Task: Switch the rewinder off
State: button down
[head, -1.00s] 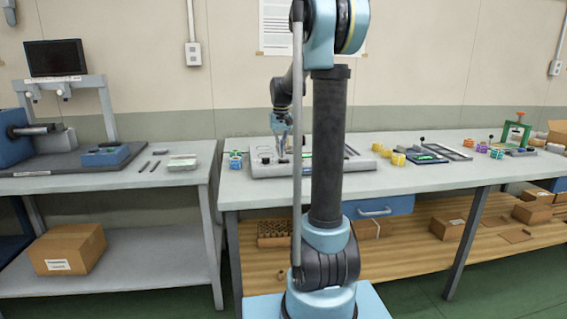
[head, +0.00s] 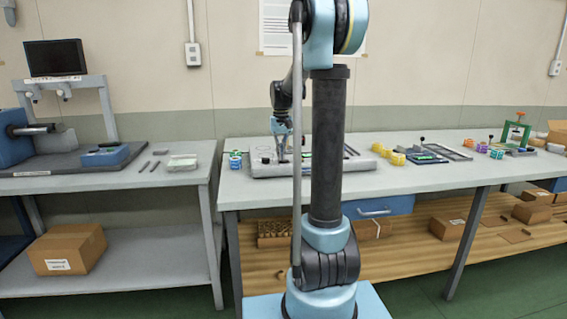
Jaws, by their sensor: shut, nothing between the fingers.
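A low, pale grey machine base (head: 262,171), which I take to be the rewinder, lies on the right-hand workbench (head: 238,192). Small dark and green parts show on its top. My gripper (head: 281,156) points down over its left part, with the fingers shut and empty. I cannot tell whether the fingertips touch the top. My own arm column hides the middle of the base. Its right end (head: 362,163) shows past the column. No switch can be made out at this size.
Small blue and green blocks (head: 235,160) stand left of the base. Yellow parts (head: 397,158) and a dark fixture (head: 428,156) lie to its right. The left bench holds a blue machine (head: 20,139) and a dark monitor (head: 55,58). Cardboard boxes sit on the lower shelves.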

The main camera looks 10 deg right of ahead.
jog(key=shift+f, duration=0.4)
jog(key=shift+r, duration=0.1)
dwell(0.3)
jog(key=shift+r, duration=3.4)
jog(key=s+f+t, duration=0.1)
jog(key=s+f, duration=0.2)
jog(key=s, duration=0.6)
jog(key=s+f, duration=0.4)
jog(key=s, duration=0.6)
jog(key=s+f+t, duration=0.1)
jog(key=s+f, duration=0.2)
jog(key=s, duration=0.6)
jog(key=s+d+f, duration=0.1)
jog(key=s+f, duration=0.8)
jog(key=shift+f, duration=0.15)
